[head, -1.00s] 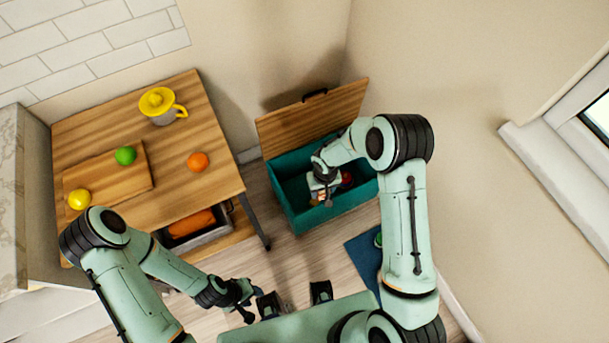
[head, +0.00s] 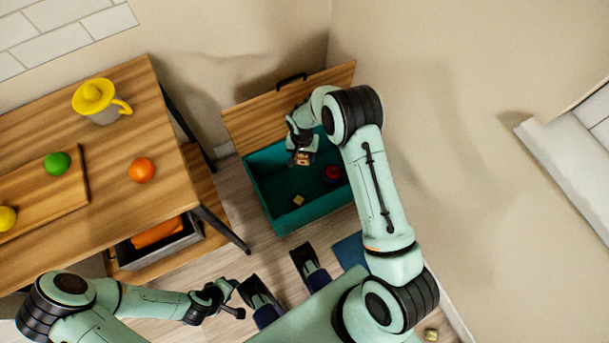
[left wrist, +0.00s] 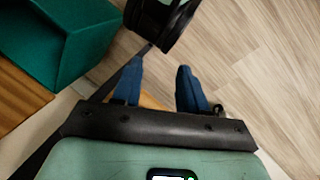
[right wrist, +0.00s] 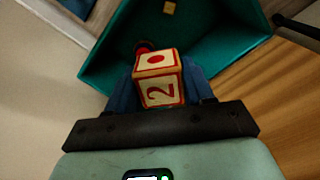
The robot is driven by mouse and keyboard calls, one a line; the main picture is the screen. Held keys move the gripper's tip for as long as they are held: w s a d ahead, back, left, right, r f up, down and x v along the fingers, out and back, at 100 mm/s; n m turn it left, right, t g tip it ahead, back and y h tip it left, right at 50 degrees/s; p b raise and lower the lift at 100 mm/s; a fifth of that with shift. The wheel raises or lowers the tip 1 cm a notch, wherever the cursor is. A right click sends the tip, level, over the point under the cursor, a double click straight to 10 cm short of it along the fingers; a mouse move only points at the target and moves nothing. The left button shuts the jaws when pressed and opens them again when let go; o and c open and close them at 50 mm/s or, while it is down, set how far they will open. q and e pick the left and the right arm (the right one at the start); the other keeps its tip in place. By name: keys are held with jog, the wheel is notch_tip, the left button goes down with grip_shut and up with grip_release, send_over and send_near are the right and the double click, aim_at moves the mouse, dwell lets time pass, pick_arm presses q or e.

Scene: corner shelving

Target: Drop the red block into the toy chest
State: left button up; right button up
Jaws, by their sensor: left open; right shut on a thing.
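The toy chest (head: 277,219) is a teal box with its wooden lid (head: 245,120) raised, in the middle of the head view. My right gripper (head: 303,161) is over the chest and shut on the red block (right wrist: 160,81), a cream cube with red edges, a red dot and a red 2. The right wrist view shows the block between blue fingers, with the chest's inside beyond it. In the head view the block is small and partly hidden by the gripper. My left gripper (head: 232,299) is open and empty, low over the floor; its blue fingers stand apart in the left wrist view (left wrist: 160,88).
Inside the chest lie a small yellowish block (head: 298,200) and a dark red round thing (head: 332,174). A wooden table (head: 130,215) at left holds a yellow-lidded jug (head: 98,100) and several fruits. A blue mat (head: 350,251) lies in front of the chest.

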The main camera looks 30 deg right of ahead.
pick_arm(q)
jog(key=w+a+f+t+b, duration=0.25)
jog(key=w+f+b, duration=0.35)
jog(key=f+b, duration=0.3)
jog(key=s+a+f+g+b, duration=0.1)
jog(key=s+f+g+b, duration=0.1)
jog(key=s+f, duration=0.4)
jog(key=shift+s+f+n+g+y, duration=0.2)
jog(key=shift+s+n+g+y, duration=0.25)
jog(key=shift+g, duration=0.2)
pick_arm(e)
jog(key=w+d+f+m, duration=0.1)
jog(key=d+f+m, duration=0.2)
jog(key=f, duration=0.5)
jog(key=w+d+f+m, duration=0.2)
jog(key=d+f+m, duration=0.1)
jog(key=f, duration=0.5)
jog(key=shift+w+d, duration=0.2)
jog(key=shift+d, duration=0.65)
pick_arm(q)
jog(key=shift+a, duration=0.1)
pick_arm(e)
jog(key=o, duration=1.1)
jog(key=shift+r, duration=0.1)
